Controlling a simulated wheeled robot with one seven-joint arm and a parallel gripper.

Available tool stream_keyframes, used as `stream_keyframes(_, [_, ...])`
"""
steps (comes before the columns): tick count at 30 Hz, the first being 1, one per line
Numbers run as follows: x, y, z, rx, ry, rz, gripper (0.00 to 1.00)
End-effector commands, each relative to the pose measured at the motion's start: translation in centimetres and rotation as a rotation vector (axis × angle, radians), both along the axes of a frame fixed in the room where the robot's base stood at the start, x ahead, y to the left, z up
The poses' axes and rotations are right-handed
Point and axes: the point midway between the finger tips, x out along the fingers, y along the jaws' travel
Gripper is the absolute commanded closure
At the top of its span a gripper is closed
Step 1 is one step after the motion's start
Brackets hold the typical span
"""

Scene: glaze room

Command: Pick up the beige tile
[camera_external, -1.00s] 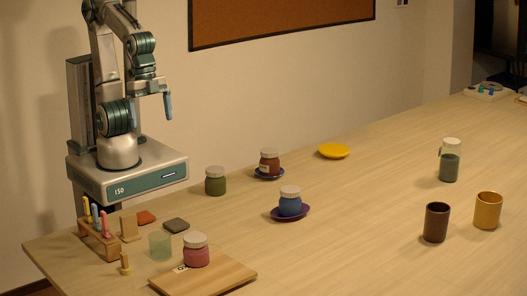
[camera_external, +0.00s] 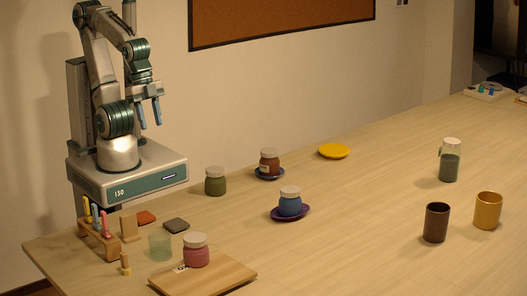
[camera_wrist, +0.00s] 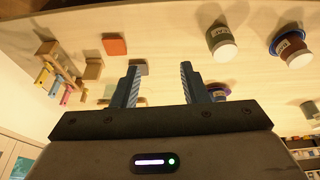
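The beige tile (camera_external: 130,229) is at the near left of the table, close beside the pen rack, and looks raised or propped; I cannot tell exactly how it rests. It also shows in the wrist view (camera_wrist: 93,70), left of my fingers. A reddish-orange tile (camera_external: 147,217) and a dark grey tile (camera_external: 176,225) lie flat to its right. My gripper (camera_external: 149,113) is open and empty, high above the table and over my base, its two blue fingers pointing down. In the wrist view my gripper's fingers (camera_wrist: 160,78) stand wide apart with nothing between them.
A green jar (camera_external: 215,182) is further right. The middle of the table is mostly clear.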

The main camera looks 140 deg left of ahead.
Motion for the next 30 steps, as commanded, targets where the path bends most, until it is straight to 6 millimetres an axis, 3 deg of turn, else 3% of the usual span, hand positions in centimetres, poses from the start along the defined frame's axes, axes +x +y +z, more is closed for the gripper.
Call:
stream_keyframes(5, [2.9, -1.6, 0.4, -0.094, 0.054, 0.152, 0.6])
stream_keyframes(11, [8.1, -5.2, 0.6, -0.217, 0.164, 0.471, 0.6])
stream_keyframes(21, [15.7, -14.1, -1.9, -0.268, 0.294, 1.055, 0.6])
stream_keyframes(27, [18.2, -19.4, -4.0, -0.25, 0.294, 1.338, 0.6])
stream_keyframes(30, [18.8, -21.0, -4.7, -0.244, 0.282, 1.425, 0.6])
